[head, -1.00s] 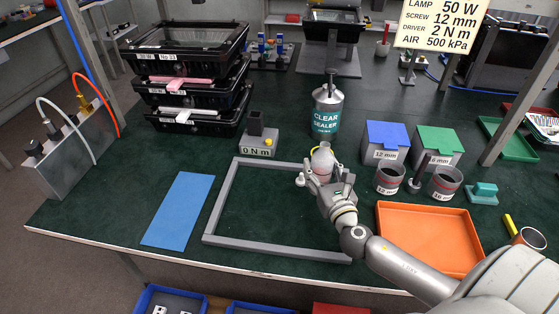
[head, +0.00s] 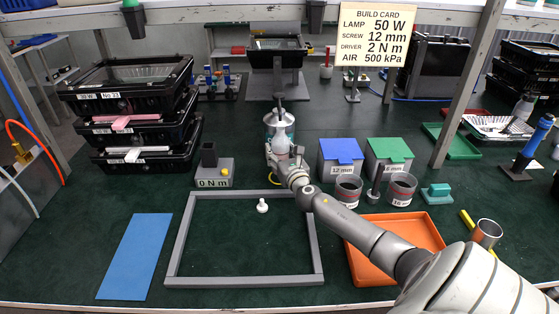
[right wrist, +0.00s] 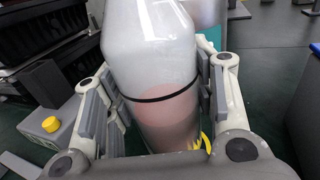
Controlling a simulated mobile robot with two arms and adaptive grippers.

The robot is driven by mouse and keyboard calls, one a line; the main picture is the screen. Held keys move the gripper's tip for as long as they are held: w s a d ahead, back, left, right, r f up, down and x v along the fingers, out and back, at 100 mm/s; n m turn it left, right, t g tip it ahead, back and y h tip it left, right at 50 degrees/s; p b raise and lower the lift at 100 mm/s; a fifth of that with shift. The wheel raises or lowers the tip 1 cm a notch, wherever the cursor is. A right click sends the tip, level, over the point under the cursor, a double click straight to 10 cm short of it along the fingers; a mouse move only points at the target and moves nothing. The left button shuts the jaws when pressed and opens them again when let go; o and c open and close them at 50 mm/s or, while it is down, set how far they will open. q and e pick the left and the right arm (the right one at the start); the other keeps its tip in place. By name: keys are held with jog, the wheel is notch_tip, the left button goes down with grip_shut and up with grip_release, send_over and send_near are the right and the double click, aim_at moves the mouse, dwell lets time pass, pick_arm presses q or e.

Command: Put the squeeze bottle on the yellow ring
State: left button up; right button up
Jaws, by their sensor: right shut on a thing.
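The squeeze bottle (right wrist: 155,75) is translucent white with a pinkish lower part and a black band. My right gripper (head: 281,157) is shut on it, one finger pad on each side in the right wrist view. In the head view the bottle (head: 281,142) is in front of the sealer can and partly hidden by the gripper. The yellow ring (right wrist: 206,142) shows only in part, just beside the bottle's lower end; the rest is hidden. I cannot tell whether the bottle's base touches the ring or the table. My left gripper is not in view.
A grey frame (head: 181,240) lies in front, with a small white piece (head: 262,206) inside. A grey block (head: 213,171) stands left; blue-lidded (head: 341,151) and green-lidded (head: 389,151) boxes stand right.

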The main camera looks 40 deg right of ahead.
aim_at(280, 158)
jog(key=shift+w+d, duration=0.45)
jog(key=shift+w, duration=0.1)
jog(key=shift+f+b, duration=1.1)
jog(key=shift+f, duration=0.55)
jog(key=shift+f, duration=0.15)
jog(key=o, duration=1.3)
jog(key=shift+s+a, duration=0.1)
jog(key=shift+s, duration=0.1)
jog(key=p+v, duration=0.1)
jog(key=v, duration=1)
jog(key=shift+s+a, duration=0.1)
jog(key=shift+s, duration=0.25)
